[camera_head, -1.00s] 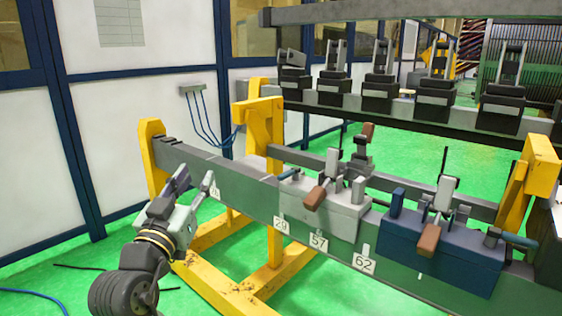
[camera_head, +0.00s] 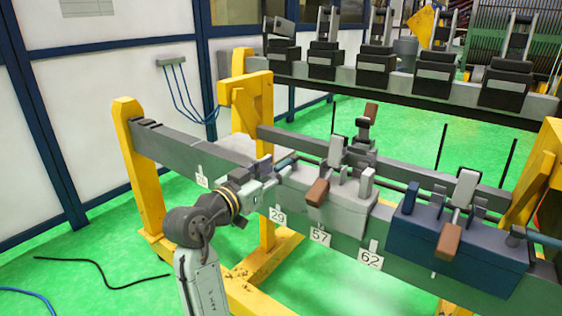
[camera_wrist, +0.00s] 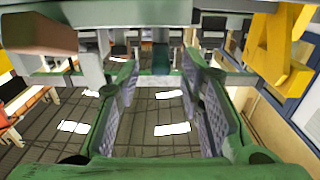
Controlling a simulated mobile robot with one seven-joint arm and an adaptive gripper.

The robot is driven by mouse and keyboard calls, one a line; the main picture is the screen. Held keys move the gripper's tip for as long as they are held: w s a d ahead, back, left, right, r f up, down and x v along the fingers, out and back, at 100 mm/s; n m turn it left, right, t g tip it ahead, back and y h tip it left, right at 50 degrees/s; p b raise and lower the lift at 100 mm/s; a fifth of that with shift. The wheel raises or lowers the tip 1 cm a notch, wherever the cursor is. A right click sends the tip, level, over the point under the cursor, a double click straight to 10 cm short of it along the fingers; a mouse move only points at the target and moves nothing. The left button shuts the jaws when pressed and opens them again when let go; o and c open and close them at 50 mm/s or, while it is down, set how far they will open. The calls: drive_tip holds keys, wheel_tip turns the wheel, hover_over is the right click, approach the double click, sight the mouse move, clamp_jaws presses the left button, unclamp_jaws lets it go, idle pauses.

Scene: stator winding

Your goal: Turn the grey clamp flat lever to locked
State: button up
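The grey clamp (camera_head: 345,205) sits on the long grey beam, right of my gripper. A brown-ended lever (camera_head: 317,192) slopes down across its front. A short teal-ended lever (camera_head: 287,162) sticks out at its left end, close to my gripper (camera_head: 266,172). In the wrist view my gripper (camera_wrist: 166,100) has its two padded fingers apart, with a clear gap between them. A brown block end (camera_wrist: 38,32), likely the brown-ended lever, shows at upper left there. I cannot tell whether the fingers touch the teal-ended lever.
A blue clamp (camera_head: 455,245) with a brown-ended lever sits further right on the beam (camera_head: 180,147). Yellow supports (camera_head: 140,170) hold the beam. A second rail behind carries several black clamps (camera_head: 376,75). The green floor (camera_head: 70,255) at left is clear except for cables.

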sight(286, 164)
drive_tip(key=shift+x, duration=1.6)
clamp_jaws()
